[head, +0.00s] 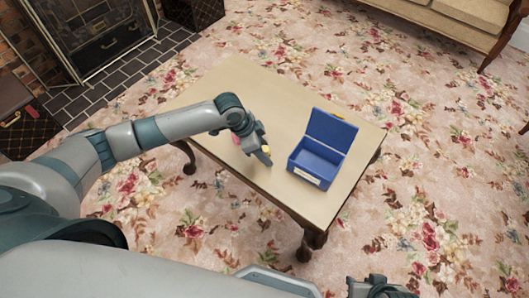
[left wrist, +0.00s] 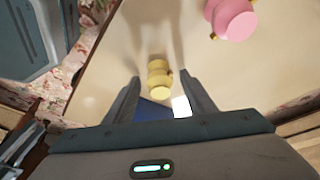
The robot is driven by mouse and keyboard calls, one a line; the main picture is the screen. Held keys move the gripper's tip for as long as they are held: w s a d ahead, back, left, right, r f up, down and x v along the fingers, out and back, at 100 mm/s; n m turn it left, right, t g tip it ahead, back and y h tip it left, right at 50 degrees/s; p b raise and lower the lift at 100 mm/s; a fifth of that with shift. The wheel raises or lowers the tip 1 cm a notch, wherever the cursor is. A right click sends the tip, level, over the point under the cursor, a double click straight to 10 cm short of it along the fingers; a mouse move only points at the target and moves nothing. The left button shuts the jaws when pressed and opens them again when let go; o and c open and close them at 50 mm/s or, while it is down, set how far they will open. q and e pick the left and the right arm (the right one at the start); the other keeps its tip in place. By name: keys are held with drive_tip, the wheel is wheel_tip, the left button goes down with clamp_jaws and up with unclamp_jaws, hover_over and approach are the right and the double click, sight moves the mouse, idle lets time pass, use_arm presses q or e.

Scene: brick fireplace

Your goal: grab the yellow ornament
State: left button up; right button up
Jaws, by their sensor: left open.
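The yellow ornament (left wrist: 159,77) is a small rounded figure in the left wrist view. It is seen between the two fingers of my left gripper (head: 263,157), near their tips, with gaps on both sides. The left gripper is open and low over the table. In the head view the gripper mostly hides the ornament; only a bit of yellow shows by the fingers. My right gripper (head: 381,288) is at the bottom edge of the head view, away from the table; its jaws are unclear.
A pink ornament (left wrist: 232,18) stands near the yellow one, partly hidden by my left wrist in the head view. An open blue box (head: 318,160) with a raised lid sits to the right on the wooden table (head: 235,75). The table's far part is clear.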

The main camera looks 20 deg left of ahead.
sight(269, 148)
use_arm(q)
drive_tip(key=shift+c, duration=0.5)
drive_tip(key=c, duration=1)
